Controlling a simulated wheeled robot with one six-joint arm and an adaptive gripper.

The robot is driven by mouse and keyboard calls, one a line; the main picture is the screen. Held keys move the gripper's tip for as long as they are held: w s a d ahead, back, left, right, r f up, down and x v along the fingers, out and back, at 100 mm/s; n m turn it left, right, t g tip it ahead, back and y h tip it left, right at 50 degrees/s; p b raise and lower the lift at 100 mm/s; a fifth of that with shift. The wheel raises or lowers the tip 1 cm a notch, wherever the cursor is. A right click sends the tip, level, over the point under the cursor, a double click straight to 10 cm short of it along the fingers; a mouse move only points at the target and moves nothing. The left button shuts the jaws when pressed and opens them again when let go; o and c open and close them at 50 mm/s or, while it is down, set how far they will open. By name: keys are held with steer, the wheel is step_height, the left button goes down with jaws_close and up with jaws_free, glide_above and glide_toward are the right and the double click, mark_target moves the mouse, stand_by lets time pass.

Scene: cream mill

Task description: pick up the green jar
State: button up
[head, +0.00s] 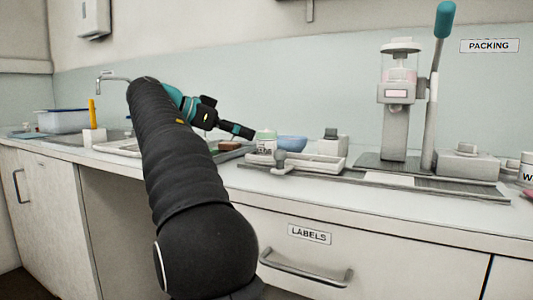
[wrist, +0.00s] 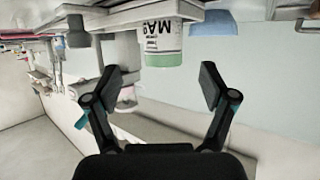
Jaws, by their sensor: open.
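The green jar (head: 266,139) has a white body and a pale green lid, and stands on the counter just right of my gripper (head: 246,132) in the head view. In the wrist view, which is upside down, the jar (wrist: 163,42) hangs from the top with dark lettering on its label and its green lid lowest. My gripper (wrist: 162,86) is open and empty there, its two fingers spread to either side of the jar's line. The jar appears beyond the fingertips, not between them.
A blue bowl (head: 292,143) stands close to the jar's right. A pale tray (head: 317,163) lies in front, and a small grey-topped block (head: 331,143) is further right. A lever press (head: 397,100) stands beyond. A brown item (head: 224,146) lies under my gripper.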

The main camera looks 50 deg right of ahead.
mark_target(267, 140)
steer(key=shift+w+b+x, duration=0.2)
steer(key=shift+b+x, duration=0.25)
steer(key=shift+x, duration=3.55)
steer(key=c, duration=1.3)
steer(key=shift+r, duration=0.1)
step_height(267, 140, up, 18)
steer(key=p, duration=0.9)
